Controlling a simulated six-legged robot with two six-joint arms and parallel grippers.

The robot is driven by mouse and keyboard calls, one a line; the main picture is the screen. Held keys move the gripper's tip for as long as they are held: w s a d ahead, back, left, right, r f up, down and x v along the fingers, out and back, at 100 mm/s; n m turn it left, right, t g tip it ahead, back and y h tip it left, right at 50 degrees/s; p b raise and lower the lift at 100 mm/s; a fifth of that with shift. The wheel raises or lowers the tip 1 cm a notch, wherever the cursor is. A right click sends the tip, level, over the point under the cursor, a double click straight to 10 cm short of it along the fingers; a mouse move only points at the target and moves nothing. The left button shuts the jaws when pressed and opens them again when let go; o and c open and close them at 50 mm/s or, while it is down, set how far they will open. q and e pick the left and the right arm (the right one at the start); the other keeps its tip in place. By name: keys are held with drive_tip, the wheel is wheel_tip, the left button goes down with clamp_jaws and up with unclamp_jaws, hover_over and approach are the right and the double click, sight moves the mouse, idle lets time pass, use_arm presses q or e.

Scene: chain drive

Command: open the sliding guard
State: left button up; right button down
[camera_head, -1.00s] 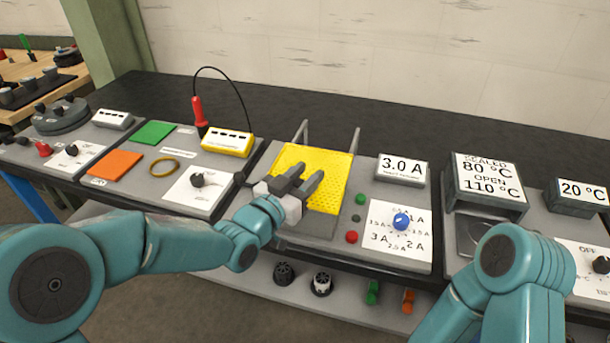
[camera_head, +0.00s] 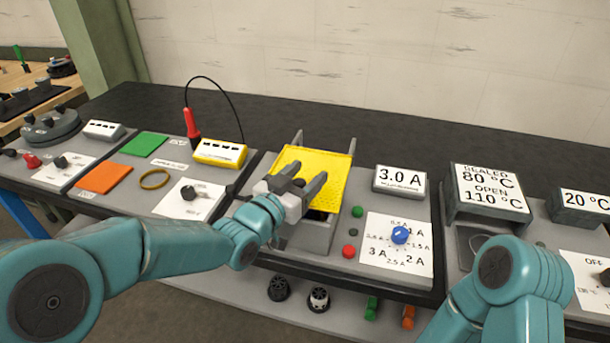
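The sliding guard (camera_head: 322,168) is a yellow perforated panel between two grey rails on the middle station. Its far part lies between the rail ends, and below its near edge a grey housing (camera_head: 303,238) shows a dark gap. My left gripper (camera_head: 303,180) is over the near left part of the guard. Its two dark fingers are apart, with yellow showing between them. A small dark patch lies between the fingers, and I cannot tell whether it is a handle. The gripper hides part of the guard's near edge. My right gripper is out of view; only my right arm shows.
Right of the guard are green, dark and red buttons (camera_head: 349,251), a blue dial (camera_head: 400,235) and a "3.0 A" display (camera_head: 401,180). A red probe (camera_head: 191,123) and yellow meter (camera_head: 219,152) stand to the left. Several small parts lie on the lower shelf (camera_head: 340,316).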

use_arm(q)
drive_tip(key=shift+s, duration=0.1)
drive_tip(key=shift+s+a, duration=0.25)
drive_tip(key=shift+a, duration=0.05)
drive_tip(key=b+v, duration=0.2)
drive_tip(key=v, duration=1.3)
drive_tip(key=shift+s+b, duration=0.25)
drive_tip(key=shift+b, duration=0.1)
drive_tip(key=shift+a, duration=0.1)
